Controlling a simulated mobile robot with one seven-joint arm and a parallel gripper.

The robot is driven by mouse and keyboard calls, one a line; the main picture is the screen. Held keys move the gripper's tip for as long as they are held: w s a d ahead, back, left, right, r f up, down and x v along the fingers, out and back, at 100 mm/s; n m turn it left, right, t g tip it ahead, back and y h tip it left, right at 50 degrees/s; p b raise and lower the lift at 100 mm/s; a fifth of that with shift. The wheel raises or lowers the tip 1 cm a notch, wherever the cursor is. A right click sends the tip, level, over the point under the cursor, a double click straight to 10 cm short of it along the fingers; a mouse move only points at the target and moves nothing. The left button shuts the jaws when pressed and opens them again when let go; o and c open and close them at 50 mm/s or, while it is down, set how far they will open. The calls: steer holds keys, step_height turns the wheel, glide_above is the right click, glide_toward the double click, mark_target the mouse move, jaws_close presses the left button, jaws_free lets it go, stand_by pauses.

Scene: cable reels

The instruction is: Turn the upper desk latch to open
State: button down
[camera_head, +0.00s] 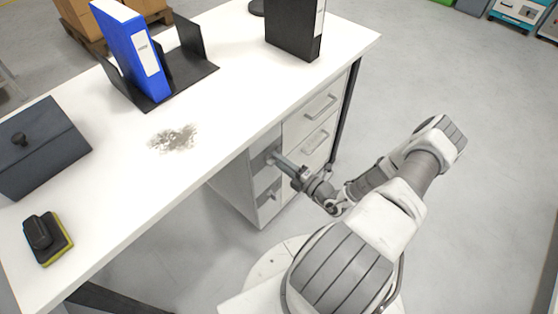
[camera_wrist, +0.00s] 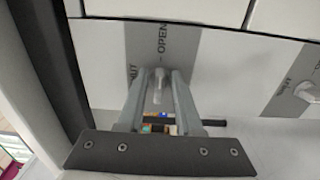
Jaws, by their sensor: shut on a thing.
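The upper desk latch (camera_wrist: 158,86) is a small pale handle on a panel with a grey strip marked "OPEN" (camera_wrist: 163,40), seen in the wrist view. My gripper (camera_wrist: 158,82) has its two fingers closed on either side of this latch. In the head view my gripper (camera_head: 277,158) reaches the upper latch panel of the white drawer unit, and its fingers hide the latch there. The lower latch (camera_head: 271,194) is on the panel below. It also shows at the right edge of the wrist view (camera_wrist: 306,91), with its own marked strip.
The white desk top (camera_head: 225,110) overhangs the drawer unit. Drawers with bar handles (camera_head: 318,107) sit beside the latch panels. A blue binder (camera_head: 134,50), a dark box (camera_head: 38,155) and a yellow-edged brush (camera_head: 46,239) are on the desk.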

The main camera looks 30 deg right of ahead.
steer(key=c, duration=0.9)
jaws_free()
steer(key=shift+s, duration=0.1)
steer(key=p+v, duration=0.2)
steer(key=v, duration=1.5)
steer(key=shift+s, duration=0.15)
